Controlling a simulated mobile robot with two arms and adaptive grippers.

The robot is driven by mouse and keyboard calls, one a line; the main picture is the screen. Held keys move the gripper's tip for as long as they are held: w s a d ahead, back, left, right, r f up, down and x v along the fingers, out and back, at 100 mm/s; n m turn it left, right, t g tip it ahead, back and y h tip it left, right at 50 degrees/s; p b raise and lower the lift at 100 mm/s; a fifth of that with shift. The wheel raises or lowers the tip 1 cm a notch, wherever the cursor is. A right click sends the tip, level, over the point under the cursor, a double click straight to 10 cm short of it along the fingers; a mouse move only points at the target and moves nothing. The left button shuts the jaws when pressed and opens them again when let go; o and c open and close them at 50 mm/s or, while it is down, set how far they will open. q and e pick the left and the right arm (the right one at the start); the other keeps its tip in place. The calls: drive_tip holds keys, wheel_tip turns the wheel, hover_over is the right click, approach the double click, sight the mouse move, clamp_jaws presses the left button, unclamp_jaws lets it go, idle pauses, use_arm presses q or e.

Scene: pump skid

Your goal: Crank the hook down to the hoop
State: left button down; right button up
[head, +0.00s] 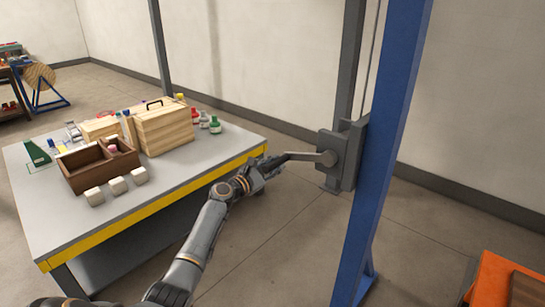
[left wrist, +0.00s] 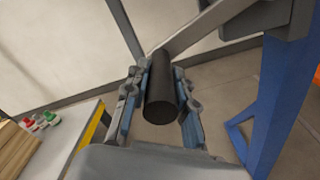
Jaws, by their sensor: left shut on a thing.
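The winch (head: 345,150) is a grey box on the blue post (head: 388,140). Its grey crank arm (head: 308,156) sticks out to the left, nearly level in the head view. My left gripper (head: 266,167) is at the crank arm's outer end. In the left wrist view, my left gripper (left wrist: 160,100) is shut on the black crank handle (left wrist: 161,97), which lies between the two fingers. A thin cable (head: 372,60) runs up beside the post above the winch. The hook and the hoop are not in view. My right gripper is not in view.
A grey table (head: 140,205) with a yellow edge stands left of the crank, close to my left gripper. It carries wooden boxes (head: 165,128), white blocks (head: 118,185) and small bottles (head: 215,124). An orange object (head: 505,280) is at lower right. The floor below the crank is clear.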

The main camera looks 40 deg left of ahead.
use_arm(q)
drive_tip(key=shift+d+f+n, duration=0.35)
drive_tip(key=shift+f+n, duration=0.1)
drive_tip(key=shift+f, duration=0.25)
drive_tip(key=shift+d+f+n, duration=0.35)
drive_tip(key=shift+f+n, duration=0.1)
drive_tip(key=shift+f, duration=0.2)
drive_tip(key=c, duration=1.1)
unclamp_jaws()
drive_tip(key=shift+d, duration=0.1)
drive_tip(key=shift+r, duration=0.1)
drive_tip(key=s+a, duration=0.1)
drive_tip(key=s, duration=1.1)
